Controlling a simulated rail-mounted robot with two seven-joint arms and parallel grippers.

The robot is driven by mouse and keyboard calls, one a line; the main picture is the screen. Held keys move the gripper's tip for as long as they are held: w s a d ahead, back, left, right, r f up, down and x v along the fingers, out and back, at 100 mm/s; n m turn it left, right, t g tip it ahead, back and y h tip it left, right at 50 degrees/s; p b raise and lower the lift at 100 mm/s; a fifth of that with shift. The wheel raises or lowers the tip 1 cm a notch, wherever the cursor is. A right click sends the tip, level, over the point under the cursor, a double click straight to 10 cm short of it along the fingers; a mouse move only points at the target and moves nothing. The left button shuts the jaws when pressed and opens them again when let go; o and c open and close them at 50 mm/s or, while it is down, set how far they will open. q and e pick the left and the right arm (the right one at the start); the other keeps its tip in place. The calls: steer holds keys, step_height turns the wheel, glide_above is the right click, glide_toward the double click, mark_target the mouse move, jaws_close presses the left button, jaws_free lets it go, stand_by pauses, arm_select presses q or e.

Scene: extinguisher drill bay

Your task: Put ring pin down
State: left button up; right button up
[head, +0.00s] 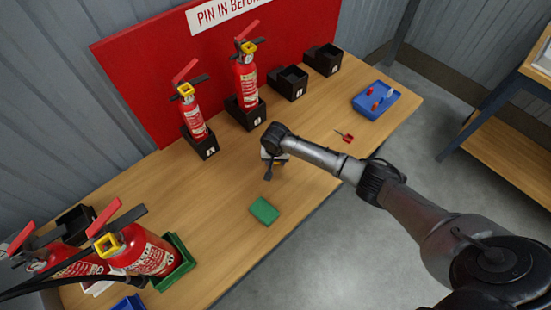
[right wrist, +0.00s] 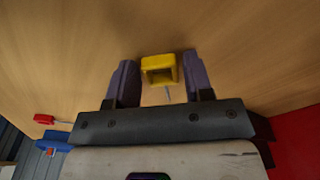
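My right gripper (head: 274,172) is low over the middle of the table, fingers pointing down. The pin's thin metal shank shows below the yellow part. Whether the pin touches the table is hard to tell. My left gripper is not in view.
A green pad (head: 264,211) lies just in front of the gripper. A red pin (head: 345,136) and a blue tray (head: 376,113) lie to the right. Extinguishers (head: 193,120) stand in black holders along the red board (head: 130,75); others stand at lower left. Bare wood (head: 210,205) lies left of the gripper.

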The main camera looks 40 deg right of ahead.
steer(key=shift+o, duration=1)
steer(key=shift+r, duration=0.1)
step_height(320, 180, up, 12)
steer(key=p, duration=0.3)
steer(key=s+a+f+n, duration=0.2)
steer(key=s+a, duration=0.2)
steer(key=s, duration=0.1)
steer(key=s+a+f+n+y, duration=0.1)
steer(key=s+a+f+n, duration=0.1)
steer(key=s+a, duration=0.2)
steer(key=s+a+f+n+t, duration=0.1)
steer(key=s+a+f+n, duration=0.1)
steer(key=s+a, duration=0.2)
steer(key=shift+s+a+y, duration=0.1)
steer(key=shift+s+y, duration=0.2)
steer(key=shift+s, duration=0.9)
steer(key=s+r+n+t, duration=0.1)
steer(key=s+r+n, duration=0.1)
steer(key=s, duration=0.7)
steer(key=s+r+n, duration=0.2)
steer(key=s, duration=0.6)
steer(key=shift+s+d+r+n+t, duration=0.3)
steer(key=shift+s+r+t, duration=0.05)
steer(key=shift+s+t, duration=0.05)
